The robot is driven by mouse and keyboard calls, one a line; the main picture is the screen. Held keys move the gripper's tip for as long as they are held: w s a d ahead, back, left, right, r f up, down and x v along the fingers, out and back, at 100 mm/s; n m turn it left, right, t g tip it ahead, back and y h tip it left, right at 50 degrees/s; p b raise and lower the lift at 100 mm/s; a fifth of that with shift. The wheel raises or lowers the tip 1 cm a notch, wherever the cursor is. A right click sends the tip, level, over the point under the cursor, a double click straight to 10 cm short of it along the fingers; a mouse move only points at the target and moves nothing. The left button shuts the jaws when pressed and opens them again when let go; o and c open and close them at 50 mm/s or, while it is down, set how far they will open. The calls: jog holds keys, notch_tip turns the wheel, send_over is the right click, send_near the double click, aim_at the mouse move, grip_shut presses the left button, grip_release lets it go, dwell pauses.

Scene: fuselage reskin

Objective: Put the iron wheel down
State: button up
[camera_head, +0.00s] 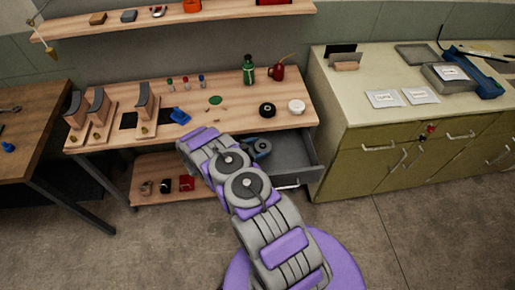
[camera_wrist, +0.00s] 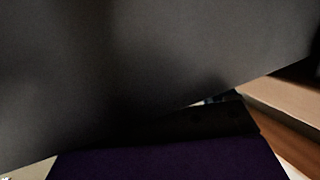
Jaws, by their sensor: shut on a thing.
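A large dark grey surface (camera_wrist: 140,70) fills most of the wrist view, very close to the camera. I take it to be the iron wheel held in my gripper; its full outline does not show. My gripper (camera_wrist: 195,128) shows as a dark bar and a purple part along the bottom of the wrist view. It is shut on this thing. In the head view my arm reaches to the workbench (camera_head: 232,92), over its front edge beside the open drawer (camera_head: 285,150). The arm hides the fingers and the wheel there.
A blue-grey object (camera_head: 258,147) shows at the drawer's left, partly behind my arm.

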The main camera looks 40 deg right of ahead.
jog(key=shift+f, duration=0.25)
jog(key=shift+s+f, duration=0.1)
jog(key=shift+f, duration=0.05)
